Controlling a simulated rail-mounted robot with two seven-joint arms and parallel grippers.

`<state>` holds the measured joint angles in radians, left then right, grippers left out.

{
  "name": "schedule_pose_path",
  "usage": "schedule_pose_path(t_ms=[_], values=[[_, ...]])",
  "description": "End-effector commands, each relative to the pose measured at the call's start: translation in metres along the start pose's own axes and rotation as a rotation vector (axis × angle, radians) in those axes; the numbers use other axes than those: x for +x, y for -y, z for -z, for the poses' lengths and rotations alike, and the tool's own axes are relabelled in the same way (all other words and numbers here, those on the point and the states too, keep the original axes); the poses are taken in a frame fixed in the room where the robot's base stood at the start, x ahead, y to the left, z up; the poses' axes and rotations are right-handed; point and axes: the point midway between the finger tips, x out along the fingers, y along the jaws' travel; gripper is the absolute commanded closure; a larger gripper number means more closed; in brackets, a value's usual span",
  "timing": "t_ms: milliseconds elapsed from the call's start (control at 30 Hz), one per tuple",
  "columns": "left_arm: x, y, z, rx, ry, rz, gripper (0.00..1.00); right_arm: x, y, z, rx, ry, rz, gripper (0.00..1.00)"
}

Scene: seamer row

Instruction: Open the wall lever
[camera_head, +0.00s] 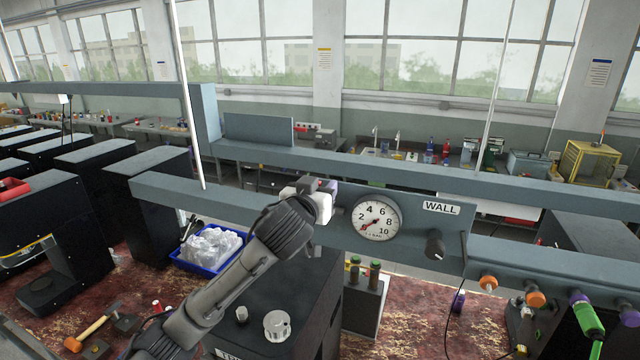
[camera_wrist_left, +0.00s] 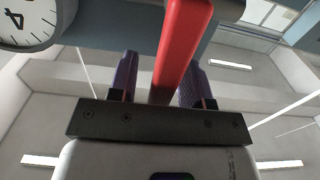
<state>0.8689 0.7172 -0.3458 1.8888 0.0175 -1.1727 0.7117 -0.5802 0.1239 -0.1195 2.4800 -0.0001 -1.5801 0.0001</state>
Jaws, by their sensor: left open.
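The wall panel carries a white label reading WALL (camera_head: 441,208), a round gauge (camera_head: 376,218) with a red needle low on its scale, and a black knob (camera_head: 434,246). My left gripper (camera_head: 322,186) is at the panel's left end, just left of the gauge, and hides the lever there in the head view. In the left wrist view a red lever (camera_wrist_left: 182,40) reaches between the two open fingers of my left gripper (camera_wrist_left: 159,62). The fingers stand on either side of it; I cannot tell whether either touches it. My right gripper is not in view.
A hammer (camera_head: 92,325) lies at lower left.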

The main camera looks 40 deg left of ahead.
Motion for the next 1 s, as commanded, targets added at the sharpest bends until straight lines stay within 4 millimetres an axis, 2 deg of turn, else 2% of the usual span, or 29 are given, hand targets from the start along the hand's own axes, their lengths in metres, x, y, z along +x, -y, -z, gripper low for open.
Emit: schedule_pose_path(t_ms=[333, 800, 1000], values=[[0.002, -0.0002, 0.0, 0.0, -0.001, 0.0, 0.55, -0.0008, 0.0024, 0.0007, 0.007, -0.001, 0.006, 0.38], [0.0018, -0.0001, 0.0001, 0.0, -0.001, 0.0, 1.0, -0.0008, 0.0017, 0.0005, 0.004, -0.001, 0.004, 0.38], [0.0018, -0.0001, 0.0002, 0.0, -0.001, 0.0, 1.0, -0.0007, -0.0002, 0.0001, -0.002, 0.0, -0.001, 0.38]])
